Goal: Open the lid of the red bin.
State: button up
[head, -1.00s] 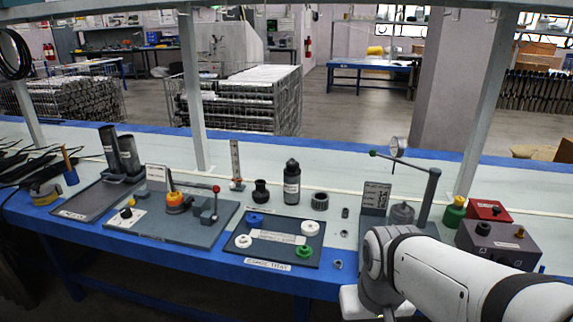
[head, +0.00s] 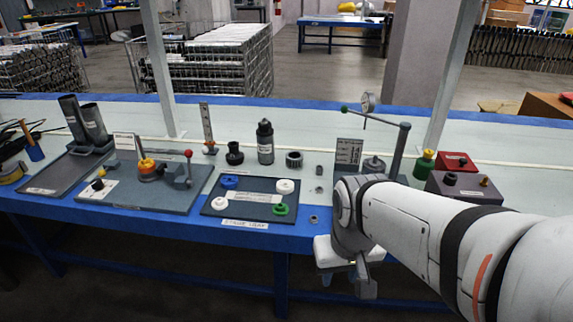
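A small red box (head: 456,161) with a dark spot on top stands at the right of the bench, behind a grey-brown box; it is the only clearly red bin-like thing, and its top looks shut. My gripper (head: 346,280) hangs low in front of the bench's blue front edge, well to the left of and nearer than the red box. It touches nothing that I can see. Its fingers are small and partly hidden by my wrist, so their opening is unclear.
The grey-brown box (head: 465,188) stands in front of the red box, with a green bottle (head: 424,164) to its left. A lever press (head: 398,150) stands further left. A dark tray (head: 250,199) with coloured caps lies left of my arm.

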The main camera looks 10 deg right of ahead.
aim_at(452, 160)
jog(key=z, duration=1.8)
jog(key=i, duration=1.1)
jog(key=u, duration=0.15)
